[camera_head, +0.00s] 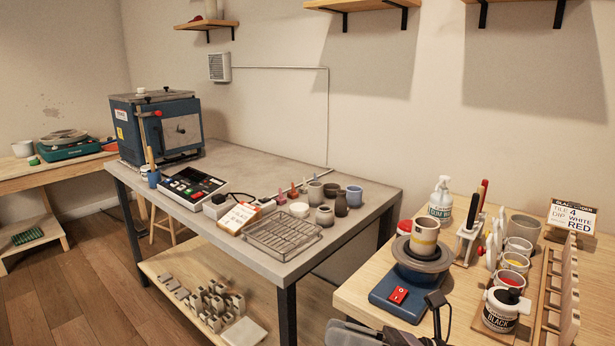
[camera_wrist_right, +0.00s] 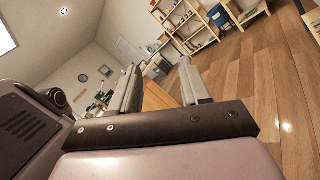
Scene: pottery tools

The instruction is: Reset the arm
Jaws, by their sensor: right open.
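My right gripper (camera_head: 438,312) shows at the bottom edge of the head view, in front of the right-hand wooden table (camera_head: 362,292). In the right wrist view its two fingers (camera_wrist_right: 160,68) stand apart with nothing between them, so it is open and empty. The wrist view looks across the room toward shelves and floor. Part of the right arm is cut off by the bottom of the head view. My left gripper is not in view.
A blue banding wheel (camera_head: 390,288) with a striped cup (camera_head: 425,238) stands close beyond the right gripper. A black-glaze jar (camera_head: 502,312) and several cups stand to its right. A grey table (camera_head: 235,168) with a kiln (camera_head: 160,128) and wire rack (camera_head: 283,235) stands left.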

